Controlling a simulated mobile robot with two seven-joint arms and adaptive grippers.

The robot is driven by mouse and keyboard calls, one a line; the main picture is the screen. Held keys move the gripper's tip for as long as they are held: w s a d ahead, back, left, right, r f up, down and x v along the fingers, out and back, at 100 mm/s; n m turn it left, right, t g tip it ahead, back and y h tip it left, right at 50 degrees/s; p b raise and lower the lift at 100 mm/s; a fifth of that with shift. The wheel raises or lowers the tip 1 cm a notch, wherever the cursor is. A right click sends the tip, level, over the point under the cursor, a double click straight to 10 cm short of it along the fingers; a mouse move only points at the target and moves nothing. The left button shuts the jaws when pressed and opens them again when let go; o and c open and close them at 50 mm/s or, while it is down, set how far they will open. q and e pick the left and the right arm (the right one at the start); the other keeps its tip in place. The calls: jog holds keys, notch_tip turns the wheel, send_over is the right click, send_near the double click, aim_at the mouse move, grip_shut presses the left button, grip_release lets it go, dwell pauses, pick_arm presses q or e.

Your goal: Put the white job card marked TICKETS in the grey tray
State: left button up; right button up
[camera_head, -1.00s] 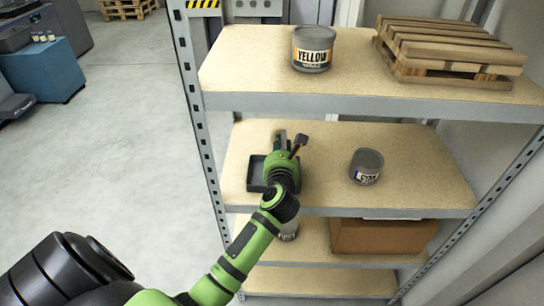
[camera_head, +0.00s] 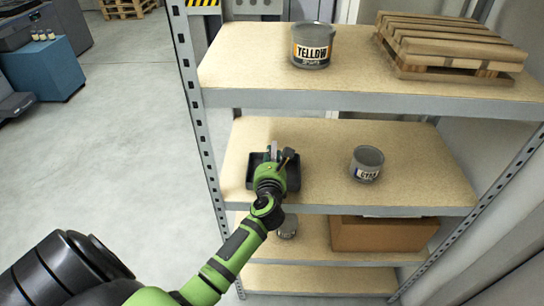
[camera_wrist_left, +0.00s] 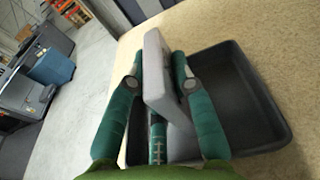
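The dark grey tray (camera_head: 252,172) rests on the middle shelf, toward its left side. It also shows in the left wrist view (camera_wrist_left: 245,85), beneath and right of the fingers. My left gripper (camera_head: 279,156) is above the tray and hides part of it. In the left wrist view its green fingers (camera_wrist_left: 160,70) are on either side of a pale grey-white card (camera_wrist_left: 157,80), held on edge and tilted. No lettering shows on the card, so I cannot read TICKETS. The card's lower end is over or in the tray; I cannot tell whether it touches. My right gripper is out of view.
A grey CYAN tin (camera_head: 367,164) stands right of the tray, with free shelf between. A cardboard box (camera_head: 383,235) and another tin (camera_head: 287,227) are below.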

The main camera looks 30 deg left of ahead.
pick_arm(q)
jog(key=o, duration=0.3)
jog(key=shift+r, duration=0.1)
jog(key=b+v, duration=0.1)
jog(key=v, duration=1.1)
jog(key=shift+r, duration=0.15)
